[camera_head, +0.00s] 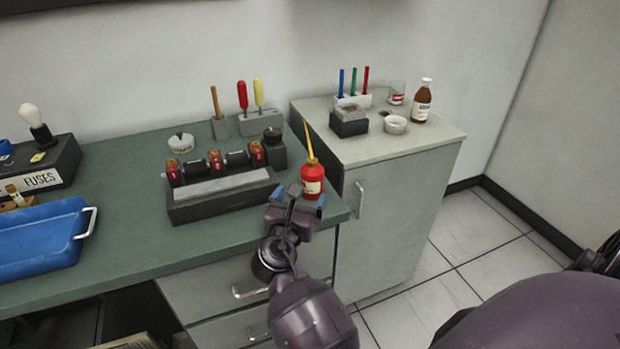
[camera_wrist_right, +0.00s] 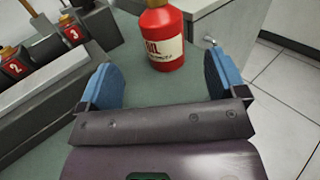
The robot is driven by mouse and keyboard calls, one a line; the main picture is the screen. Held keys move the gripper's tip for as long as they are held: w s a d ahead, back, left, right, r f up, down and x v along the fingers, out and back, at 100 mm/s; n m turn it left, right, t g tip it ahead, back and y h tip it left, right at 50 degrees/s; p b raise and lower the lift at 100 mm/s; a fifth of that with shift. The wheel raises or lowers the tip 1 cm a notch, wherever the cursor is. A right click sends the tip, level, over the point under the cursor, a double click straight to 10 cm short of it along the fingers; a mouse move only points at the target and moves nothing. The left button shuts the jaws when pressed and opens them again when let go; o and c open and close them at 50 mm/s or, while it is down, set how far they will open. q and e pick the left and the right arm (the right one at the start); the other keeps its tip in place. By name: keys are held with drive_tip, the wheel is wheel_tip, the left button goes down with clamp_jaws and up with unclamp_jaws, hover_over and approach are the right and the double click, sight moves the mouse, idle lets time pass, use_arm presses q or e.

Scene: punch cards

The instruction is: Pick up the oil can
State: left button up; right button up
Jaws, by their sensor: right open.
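The oil can (camera_head: 312,182) is red with a cream label and a yellow spout. It stands upright near the right front corner of the green bench. My right gripper (camera_head: 297,195) is open just in front of it. In the right wrist view the can (camera_wrist_right: 161,40) shows ahead, between and beyond the two blue fingertips of my gripper (camera_wrist_right: 163,82). Its spout is out of that frame. Neither finger appears to touch it. My left gripper is not in view.
A dark rack with numbered red parts (camera_head: 222,190) stands left of the can. A blue tray (camera_head: 84,224) and fuse box (camera_head: 45,165) are further left. A grey cabinet (camera_head: 440,142) with a bottle (camera_head: 422,103) and pen holder stands to the right. Green bench top is clear between tray and rack.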

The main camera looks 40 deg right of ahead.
sight(309, 181)
drive_tip(key=x, duration=0.3)
drive_tip(key=shift+w+d+f+b, duration=0.15)
drive_tip(key=shift+w+d+b, duration=0.1)
drive_tip(key=shift+b, duration=0.1)
drive_tip(key=shift+w+d, duration=0.25)
drive_tip(key=shift+d, duration=0.1)
drive_tip(key=b+x, duration=0.1)
drive_tip(key=x, duration=0.3)
drive_tip(key=shift+f+b, duration=0.15)
drive_tip(key=shift+b, duration=0.25)
drive_tip(key=shift+w+d, duration=0.2)
drive_tip(key=shift+d, duration=0.15)
drive_tip(key=shift+w+d, duration=0.1)
drive_tip(key=shift+d, duration=0.05)
drive_tip(key=shift+r, duration=0.25)
drive_tip(key=shift+c, duration=0.3)
drive_tip(key=c, duration=0.7)
drive_tip(key=shift+c, duration=1.3)
